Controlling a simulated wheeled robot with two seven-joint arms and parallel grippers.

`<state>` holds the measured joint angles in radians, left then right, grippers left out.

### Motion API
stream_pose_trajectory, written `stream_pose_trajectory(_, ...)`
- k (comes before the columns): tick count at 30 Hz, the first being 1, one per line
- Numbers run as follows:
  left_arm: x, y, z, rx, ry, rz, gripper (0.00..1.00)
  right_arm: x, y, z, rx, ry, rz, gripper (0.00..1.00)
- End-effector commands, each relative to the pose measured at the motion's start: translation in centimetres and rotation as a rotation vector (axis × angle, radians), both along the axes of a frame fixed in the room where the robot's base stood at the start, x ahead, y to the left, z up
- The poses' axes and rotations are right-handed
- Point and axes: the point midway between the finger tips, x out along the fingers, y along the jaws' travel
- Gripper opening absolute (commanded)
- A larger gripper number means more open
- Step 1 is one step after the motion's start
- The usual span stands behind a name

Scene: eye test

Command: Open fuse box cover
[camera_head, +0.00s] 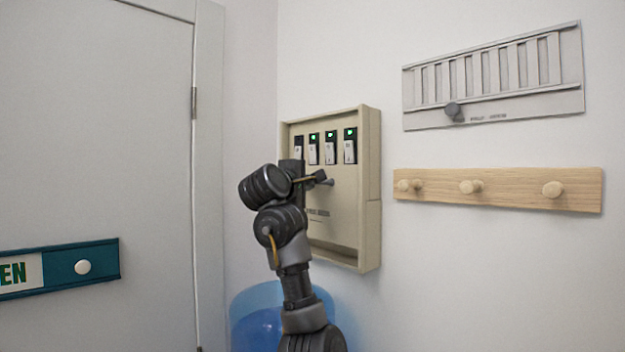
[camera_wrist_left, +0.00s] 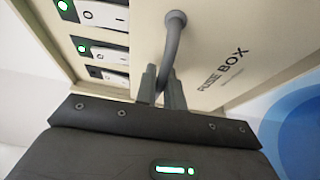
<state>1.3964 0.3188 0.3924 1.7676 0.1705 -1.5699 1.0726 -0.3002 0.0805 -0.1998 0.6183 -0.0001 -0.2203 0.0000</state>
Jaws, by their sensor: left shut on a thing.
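The beige fuse box (camera_head: 371,165) is mounted on the wall in the middle of the head view. Its flat cover (camera_head: 344,208) carries a "FUSE BOX" label, which is clear in the wrist view (camera_wrist_left: 223,57). The cover sits below a row of exposed switches (camera_head: 330,148) and above an open gap at the box's bottom. My left gripper (camera_head: 313,180) is at the cover's front. In the wrist view its two fingers (camera_wrist_left: 162,88) are shut on the grey bent handle (camera_wrist_left: 172,42). The arm hides the box's lower left. My right gripper is not in view.
A wooden peg rail (camera_head: 520,188) and a grey slatted panel (camera_head: 490,75) with a dark knob are on the wall to the right. A door (camera_head: 90,120) with a teal sign slider (camera_head: 60,268) is at left. A blue transparent bin (camera_head: 255,305) stands below the box.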

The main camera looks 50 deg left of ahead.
Motion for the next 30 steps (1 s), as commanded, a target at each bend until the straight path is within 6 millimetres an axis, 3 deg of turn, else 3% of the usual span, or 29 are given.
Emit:
stream_pose_trajectory(1,-0.03,0.0,-1.16,0.0,-0.002,0.001,0.0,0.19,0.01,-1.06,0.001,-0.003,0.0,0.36)
stream_pose_trajectory(3,-0.02,-0.02,-1.56,0.001,-0.003,0.001,0.0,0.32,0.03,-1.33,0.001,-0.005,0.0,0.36)
stream_pose_trajectory(14,0.04,-0.07,-1.54,0.001,-0.003,0.0,0.0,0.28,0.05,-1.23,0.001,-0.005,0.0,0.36)
stream_pose_trajectory(15,0.04,-0.07,-1.54,0.001,-0.003,0.0,0.14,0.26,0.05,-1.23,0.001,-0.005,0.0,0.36)
stream_pose_trajectory(19,0.06,-0.09,-1.55,0.001,-0.003,-0.001,0.31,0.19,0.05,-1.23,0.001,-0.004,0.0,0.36)
stream_pose_trajectory(30,-0.55,-0.29,-1.67,0.002,-0.005,0.001,0.31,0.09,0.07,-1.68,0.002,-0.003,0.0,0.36)
